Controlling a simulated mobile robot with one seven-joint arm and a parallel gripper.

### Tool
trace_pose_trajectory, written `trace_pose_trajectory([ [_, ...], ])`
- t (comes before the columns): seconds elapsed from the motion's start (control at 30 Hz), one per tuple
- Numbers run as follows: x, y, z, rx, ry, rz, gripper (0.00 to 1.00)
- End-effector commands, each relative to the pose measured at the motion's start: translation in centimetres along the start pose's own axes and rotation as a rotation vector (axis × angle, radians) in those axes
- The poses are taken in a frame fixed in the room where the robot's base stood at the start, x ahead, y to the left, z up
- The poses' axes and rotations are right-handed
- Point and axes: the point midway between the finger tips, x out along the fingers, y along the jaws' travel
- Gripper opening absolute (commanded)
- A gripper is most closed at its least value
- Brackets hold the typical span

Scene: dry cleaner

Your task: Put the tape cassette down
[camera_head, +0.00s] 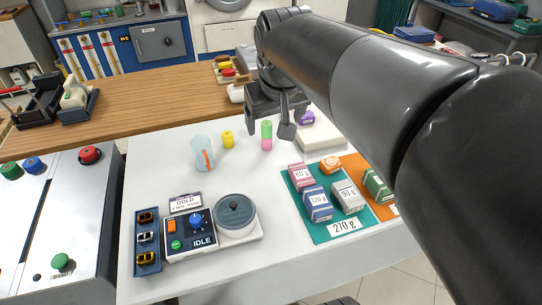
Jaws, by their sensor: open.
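My gripper (270,122) hangs above the white table with its two fingers apart. Nothing shows clasped between them. A green-and-pink cylinder (266,136) stands upright on the table and shows between the fingers in this view; I cannot tell how far below or behind them it is. I cannot make out a tape cassette for sure. A rounded whitish object (237,93) lies at the wooden counter's edge, left of the gripper.
Labelled weight blocks (318,204) sit on a green mat (304,232). A control unit with a round pan (235,214) is at front. The table's left middle (158,165) is clear.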

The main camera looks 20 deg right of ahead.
Motion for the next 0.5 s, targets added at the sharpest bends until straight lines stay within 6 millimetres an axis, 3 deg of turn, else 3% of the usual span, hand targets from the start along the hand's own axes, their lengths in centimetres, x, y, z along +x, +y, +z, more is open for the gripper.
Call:
trace_pose_trajectory([
  [0.03, -0.2, -0.4, 2.2, 0.006, 0.017, -0.006, 0.81],
  [0.2, 0.5, -1.6, 8.2, 0.032, 0.061, -0.033, 0.81],
  [0.33, 1.3, -2.1, 11.4, 0.045, 0.083, -0.050, 0.81],
  [0.5, 1.9, -2.5, 13.2, 0.055, 0.097, -0.061, 0.81],
])
